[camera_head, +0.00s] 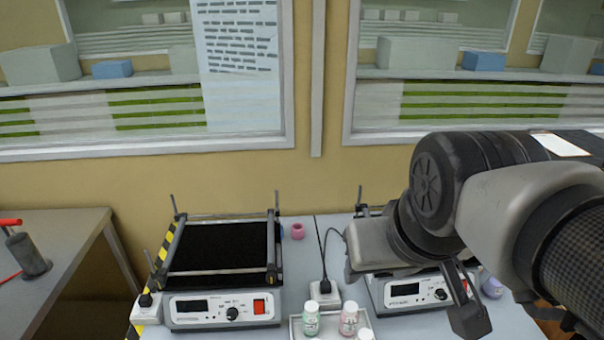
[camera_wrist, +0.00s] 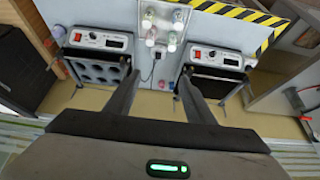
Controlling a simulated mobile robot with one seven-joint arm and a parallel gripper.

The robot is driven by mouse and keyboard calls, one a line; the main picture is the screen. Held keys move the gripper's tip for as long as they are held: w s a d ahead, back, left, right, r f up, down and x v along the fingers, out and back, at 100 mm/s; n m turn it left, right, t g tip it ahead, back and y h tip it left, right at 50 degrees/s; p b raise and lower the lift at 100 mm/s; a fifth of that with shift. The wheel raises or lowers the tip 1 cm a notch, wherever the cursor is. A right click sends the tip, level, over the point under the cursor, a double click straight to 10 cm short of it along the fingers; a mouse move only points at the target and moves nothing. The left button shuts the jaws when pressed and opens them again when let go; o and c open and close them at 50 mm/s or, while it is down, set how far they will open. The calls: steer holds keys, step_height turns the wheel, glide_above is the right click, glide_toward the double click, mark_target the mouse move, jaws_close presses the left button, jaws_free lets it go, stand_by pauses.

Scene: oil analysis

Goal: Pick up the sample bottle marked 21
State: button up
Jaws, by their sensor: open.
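In the head view a green sample bottle (camera_head: 311,319) and a pink sample bottle (camera_head: 348,319), both white-capped, stand upright at the bottom edge. A third white cap (camera_head: 365,334) shows beside them, its bottle cut off by the frame. The labels are too small to read, so I cannot tell which is marked 21. In the wrist view several small bottles (camera_wrist: 172,42) stand in a group beyond my fingers. My gripper (camera_head: 466,302) is to the right of the bottles, above the right-hand device. It is open and empty, and its two fingers also show in the wrist view (camera_wrist: 159,82).
A light tray (camera_head: 297,328) holds the bottles. A device with a black top (camera_head: 220,248) stands left, and a second device (camera_head: 405,290) is partly hidden behind my arm. A power socket with a black cable (camera_head: 326,292) lies between them. A pink ring-like item (camera_head: 297,231) sits behind.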

steer(key=shift+o, duration=0.5)
steer(key=o, duration=0.3)
steer(key=shift+w, duration=0.1)
steer(key=n+g+b, duration=0.1)
steer(key=g+b, duration=0.5)
steer(key=b, duration=0.4)
glide_above(354, 308)
step_height(354, 308, down, 29)
step_height(354, 308, down, 11)
steer(key=shift+w+f+b, duration=0.1)
steer(key=shift+f+b, duration=0.1)
steer(key=shift+b, duration=0.75)
steer(key=shift+w+a+f+b, duration=0.1)
steer(key=shift+f+b, duration=0.05)
steer(key=shift+f, duration=0.85)
steer(key=shift+w+a+f+b, duration=0.1)
steer(key=shift+a+f+b, duration=0.05)
steer(key=shift+f, duration=0.8)
steer(key=shift+w+a+f+b, duration=0.1)
steer(key=shift+f+b, duration=0.05)
steer(key=shift+f, duration=0.85)
